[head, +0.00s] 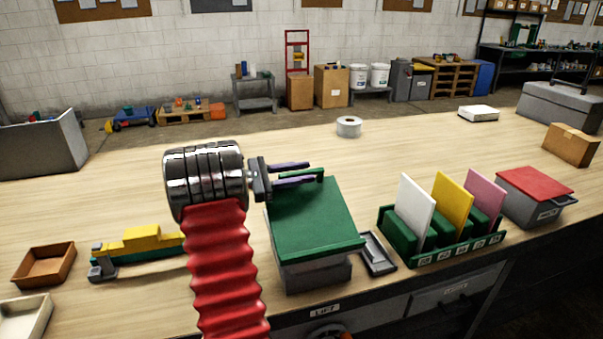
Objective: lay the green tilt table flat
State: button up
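The green tilt table (315,222) has a flat green top on a grey box-like base, near the front edge of the bench. I cannot tell from this one view how steeply the top is tilted. A small green bar (318,173) stands at its far edge. My gripper (312,173), with two purple fingers, points right over that far edge. The fingers are apart, with a gap between them. Their tips overlap the green bar in the picture; I cannot tell whether they touch it.
A small grey tray (377,255) lies close to the table's right side. Further right are a green rack (445,250) with upright panels and a red-lidded box (533,194). A yellow-and-green tool (140,245) lies left. A tape roll (349,127) sits behind; the bench around it is clear.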

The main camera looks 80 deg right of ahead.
jog(key=shift+c, duration=0.4)
grip_shut()
dwell(0.4)
